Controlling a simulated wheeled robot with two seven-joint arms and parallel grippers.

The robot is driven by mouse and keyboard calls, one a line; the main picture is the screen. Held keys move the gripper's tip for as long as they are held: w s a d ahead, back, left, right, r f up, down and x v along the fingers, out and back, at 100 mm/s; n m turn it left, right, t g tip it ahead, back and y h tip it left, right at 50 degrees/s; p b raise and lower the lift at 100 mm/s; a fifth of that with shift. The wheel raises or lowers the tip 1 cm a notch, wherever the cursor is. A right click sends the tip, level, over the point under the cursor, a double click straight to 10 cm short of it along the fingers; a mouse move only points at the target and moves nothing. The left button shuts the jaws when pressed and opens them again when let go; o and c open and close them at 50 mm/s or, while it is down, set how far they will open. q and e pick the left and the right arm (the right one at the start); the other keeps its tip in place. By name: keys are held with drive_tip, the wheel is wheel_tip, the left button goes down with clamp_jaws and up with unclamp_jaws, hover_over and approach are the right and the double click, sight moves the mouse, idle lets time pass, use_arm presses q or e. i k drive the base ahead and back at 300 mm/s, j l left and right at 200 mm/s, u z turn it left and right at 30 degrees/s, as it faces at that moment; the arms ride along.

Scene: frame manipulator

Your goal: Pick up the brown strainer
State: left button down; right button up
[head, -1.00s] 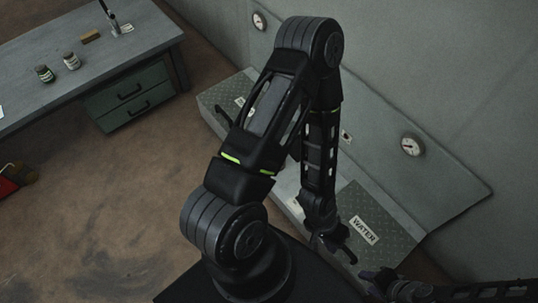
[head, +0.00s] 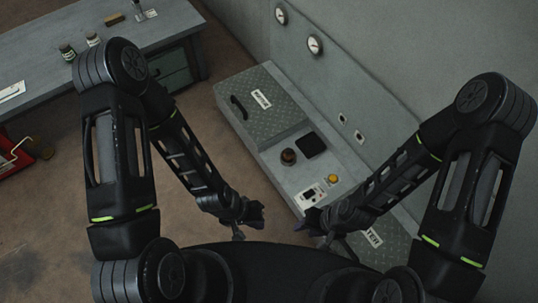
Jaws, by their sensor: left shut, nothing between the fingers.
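A small brown round thing (head: 288,157) sits on the grey console, beside a dark square opening (head: 311,144). It may be the brown strainer, but it is too small to be sure. My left gripper (head: 248,222) is shut and empty, in front of the console's left side and apart from the brown thing. My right gripper (head: 310,222) is near the console's front edge, below and right of the brown thing, also apart from it. Its fingers are dark and small, so I cannot tell its opening.
The console (head: 268,150) has a handled, labelled lid (head: 262,100), a yellow knob (head: 333,179) and a switch panel (head: 312,195). Gauges (head: 314,44) are on the wall. A workbench (head: 50,90) with jars and a red box (head: 12,155) are at left. The floor between is clear.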

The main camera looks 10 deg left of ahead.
sight(288, 153)
drive_tip(key=i+j, duration=0.3)
drive_tip(key=j, duration=0.15)
drive_tip(key=i+j, duration=0.65)
drive_tip(key=j, duration=0.25)
drive_tip(key=z, duration=2.3)
drive_tip(key=j, duration=0.1)
